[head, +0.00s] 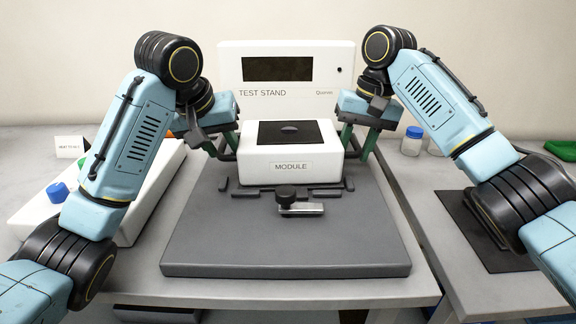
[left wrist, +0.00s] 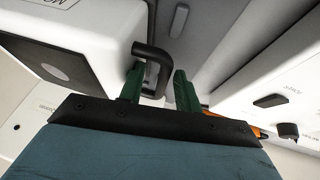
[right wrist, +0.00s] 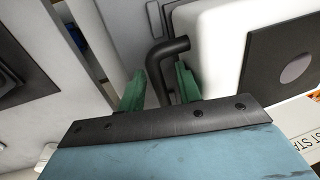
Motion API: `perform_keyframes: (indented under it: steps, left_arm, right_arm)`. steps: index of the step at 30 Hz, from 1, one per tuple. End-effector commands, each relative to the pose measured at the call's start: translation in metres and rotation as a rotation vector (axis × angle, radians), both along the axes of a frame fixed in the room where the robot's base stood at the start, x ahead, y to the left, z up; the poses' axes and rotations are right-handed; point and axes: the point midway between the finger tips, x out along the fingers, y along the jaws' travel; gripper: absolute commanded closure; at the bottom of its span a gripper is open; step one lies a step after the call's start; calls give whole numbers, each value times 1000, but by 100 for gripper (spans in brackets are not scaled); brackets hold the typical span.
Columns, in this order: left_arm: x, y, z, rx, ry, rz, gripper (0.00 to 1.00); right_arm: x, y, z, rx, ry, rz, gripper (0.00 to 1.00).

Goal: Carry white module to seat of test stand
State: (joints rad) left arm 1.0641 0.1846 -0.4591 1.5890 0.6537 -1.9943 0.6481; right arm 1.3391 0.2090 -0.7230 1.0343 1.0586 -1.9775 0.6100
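The white module (head: 258,162) is a box with a dark top panel and a MODULE label. It stands upright over the grey base (head: 290,245) of the test stand (head: 285,91), just behind several short dark guide bars (head: 258,194). Whether it rests fully in the seat cannot be told. My left gripper (head: 214,145) is at its left side, its green fingers on either side of a black handle (left wrist: 152,52), with gaps visible. My right gripper (head: 357,143) is at its right side, its fingers likewise around the other handle (right wrist: 158,58), apart from it.
A clamp with a black knob (head: 286,192) sits on the base in front of the module. The front of the base is clear.

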Motion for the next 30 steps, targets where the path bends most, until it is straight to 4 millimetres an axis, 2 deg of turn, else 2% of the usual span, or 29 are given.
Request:
perform_keyframes:
  steps: [1, 9, 17, 20, 30]
  left_arm:
    - [-5, 7, 7, 6, -6, 8, 65]
    - [-26, 15, 37, 9, -7, 17, 65]
    - [-35, 15, 48, 8, -4, 17, 65]
    - [-36, 15, 48, 8, -3, 17, 65]
    - [-35, 14, 48, 8, -4, 15, 65]
  right_arm:
    - [0, 1, -3, -1, 3, 2, 66]
    - [1, 5, -1, 1, 2, 7, 66]
    - [1, 3, 3, 1, 1, 5, 66]
    - [1, 0, 14, 0, -1, 4, 66]
    - [2, -14, 82, -2, -2, 2, 66]
